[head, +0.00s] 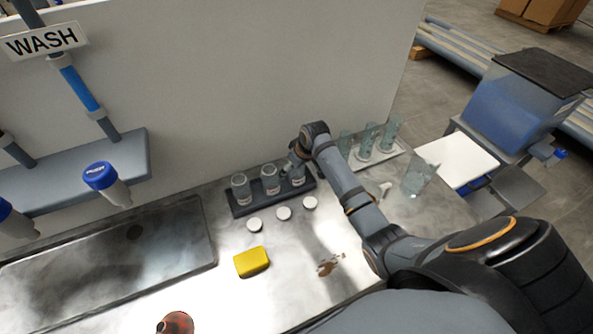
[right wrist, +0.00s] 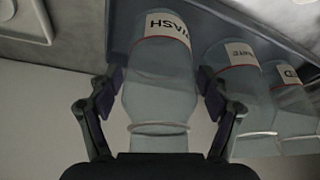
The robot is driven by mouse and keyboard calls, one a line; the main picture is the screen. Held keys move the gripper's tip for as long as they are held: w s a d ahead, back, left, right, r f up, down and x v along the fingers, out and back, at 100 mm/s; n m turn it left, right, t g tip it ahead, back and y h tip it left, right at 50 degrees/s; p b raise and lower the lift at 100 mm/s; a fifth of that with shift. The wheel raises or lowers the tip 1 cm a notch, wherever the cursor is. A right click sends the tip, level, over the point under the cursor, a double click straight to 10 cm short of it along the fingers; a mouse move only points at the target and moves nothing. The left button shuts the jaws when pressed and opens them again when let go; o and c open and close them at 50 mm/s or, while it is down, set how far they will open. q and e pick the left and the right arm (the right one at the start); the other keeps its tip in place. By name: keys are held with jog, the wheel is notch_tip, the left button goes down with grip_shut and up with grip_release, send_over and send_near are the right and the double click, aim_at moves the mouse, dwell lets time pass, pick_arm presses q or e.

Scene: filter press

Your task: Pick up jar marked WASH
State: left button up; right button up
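The clear jar marked WASH (right wrist: 158,95) stands in the middle of the right wrist view, its label upside down there. In the head view it seems to be the right-end jar (head: 298,178) in the dark rack (head: 241,208), partly hidden by my right gripper (head: 292,160). In the right wrist view the fingers of my right gripper (right wrist: 160,82) are on either side of this jar. They look open, very close to its sides; contact is hard to tell. My left gripper is not in view.
Two more labelled jars (head: 241,190) (head: 270,180) share the rack. Three white lids (head: 284,214) lie in front, with a yellow sponge (head: 252,262) nearer. Glasses (head: 367,140) stand on a pale tray behind my right arm. A WASH sign (head: 43,41) hangs above the sink (head: 212,240).

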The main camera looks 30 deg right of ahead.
jog(key=c, duration=1.2)
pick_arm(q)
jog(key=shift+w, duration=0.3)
pick_arm(e)
jog(key=shift+w+r+b, duration=0.1)
jog(key=shift+r+b, duration=0.25)
jog(key=shift+r, duration=0.25)
pick_arm(q)
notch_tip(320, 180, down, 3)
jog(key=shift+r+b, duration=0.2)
jog(key=shift+b, duration=0.75)
pick_arm(e)
jog(key=s+d+r, duration=0.2)
jog(key=s+r, duration=1)
jog(key=s, duration=0.2)
